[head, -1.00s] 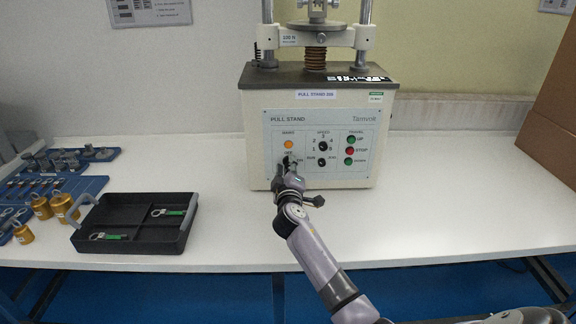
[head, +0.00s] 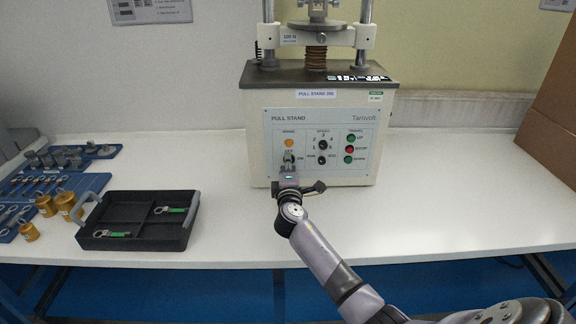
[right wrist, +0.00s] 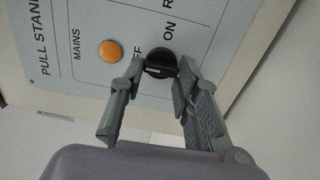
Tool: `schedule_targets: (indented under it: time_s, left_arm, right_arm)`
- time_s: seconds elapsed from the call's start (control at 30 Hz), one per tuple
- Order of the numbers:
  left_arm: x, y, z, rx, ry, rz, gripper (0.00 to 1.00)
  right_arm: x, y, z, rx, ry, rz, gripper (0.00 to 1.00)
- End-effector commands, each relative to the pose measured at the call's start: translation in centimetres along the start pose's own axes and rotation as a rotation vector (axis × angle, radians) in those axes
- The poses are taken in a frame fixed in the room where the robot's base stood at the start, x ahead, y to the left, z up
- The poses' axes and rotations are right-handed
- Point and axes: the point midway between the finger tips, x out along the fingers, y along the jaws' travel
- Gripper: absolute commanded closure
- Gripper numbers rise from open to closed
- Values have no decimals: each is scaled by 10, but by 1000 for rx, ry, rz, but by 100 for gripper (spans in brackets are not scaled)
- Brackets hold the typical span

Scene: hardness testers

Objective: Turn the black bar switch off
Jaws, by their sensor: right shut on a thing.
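The black bar switch (right wrist: 161,62) is a round dark knob with a bar across it, on the pale front panel below the orange MAINS lamp (right wrist: 110,51). Its OFF and ON labels are beside it, partly covered by my fingers. My right gripper (right wrist: 160,68) is shut on the switch, one fingertip on each side of it. In the head view my right gripper (head: 289,160) is at the lower left of the panel and hides most of the switch. I cannot tell which label the bar points to. My left gripper is not in view.
The pull stand (head: 318,95) stands on the white bench (head: 225,170). Its speed knob (head: 323,144) and travel buttons (head: 349,150) are right of my gripper. A black tray (head: 130,243) and gold weights (head: 65,203) are at left. A cardboard box (head: 556,125) is at right.

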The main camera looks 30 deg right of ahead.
Motion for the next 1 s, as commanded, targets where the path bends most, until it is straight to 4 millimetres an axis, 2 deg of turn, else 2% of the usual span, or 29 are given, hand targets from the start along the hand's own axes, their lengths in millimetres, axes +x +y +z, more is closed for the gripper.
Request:
schedule_targets:
  time_s: [0.37,0.4,0.7,1.0]
  left_arm:
    - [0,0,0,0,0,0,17]
    - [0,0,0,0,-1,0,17]
    - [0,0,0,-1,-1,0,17]
    - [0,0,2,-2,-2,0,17]
  right_arm:
    - [-1,-3,0,-6,1,-4,98]
    - [-1,-3,0,-6,1,-4,70]
    - [0,-1,0,-5,0,-2,50]
    - [-1,-1,0,-4,0,-1,50]
